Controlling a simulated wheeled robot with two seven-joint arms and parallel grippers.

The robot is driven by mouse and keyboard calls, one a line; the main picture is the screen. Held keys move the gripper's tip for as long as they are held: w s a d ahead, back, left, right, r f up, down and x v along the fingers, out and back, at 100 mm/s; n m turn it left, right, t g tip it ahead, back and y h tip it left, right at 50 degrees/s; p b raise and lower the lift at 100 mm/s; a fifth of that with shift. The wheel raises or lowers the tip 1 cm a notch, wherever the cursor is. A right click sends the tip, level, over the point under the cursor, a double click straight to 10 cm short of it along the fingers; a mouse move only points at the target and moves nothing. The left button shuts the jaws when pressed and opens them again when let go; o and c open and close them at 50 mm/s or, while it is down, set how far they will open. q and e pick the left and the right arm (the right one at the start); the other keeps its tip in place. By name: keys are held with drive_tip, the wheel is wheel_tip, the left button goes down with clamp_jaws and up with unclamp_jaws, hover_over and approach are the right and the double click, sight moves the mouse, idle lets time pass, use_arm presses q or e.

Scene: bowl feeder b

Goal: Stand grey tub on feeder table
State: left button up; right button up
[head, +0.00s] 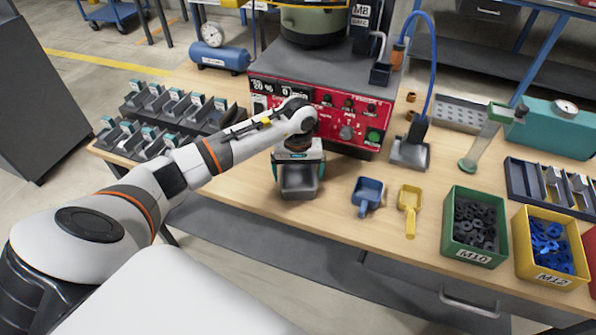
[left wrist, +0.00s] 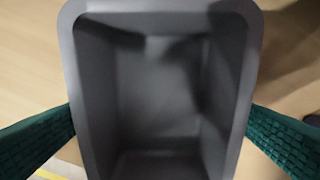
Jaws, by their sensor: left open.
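The grey tub (head: 299,183) stands upright on the wooden feeder table (head: 257,208), near its front edge and in front of the red control panel. In the left wrist view the grey tub (left wrist: 160,95) is seen from above and looks empty. My left gripper (head: 298,172) is open over the tub. Its two green finger pads (left wrist: 160,128) lie on either side of the tub's walls; whether they touch the walls I cannot tell. My right gripper is not in view.
A blue scoop (head: 368,193) and a yellow scoop (head: 410,205) lie right of the tub. A green M10 bin (head: 474,228) and a yellow M12 bin (head: 550,247) stand further right. The red control box (head: 330,112) stands close behind. Dark racks (head: 160,118) are at left.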

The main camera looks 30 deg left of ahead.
sight(298, 182)
use_arm(q)
drive_tip(key=shift+r, duration=0.55)
wheel_tip(298, 182, up, 11)
drive_tip(key=b, duration=0.1)
drive_tip(key=shift+r, duration=0.15)
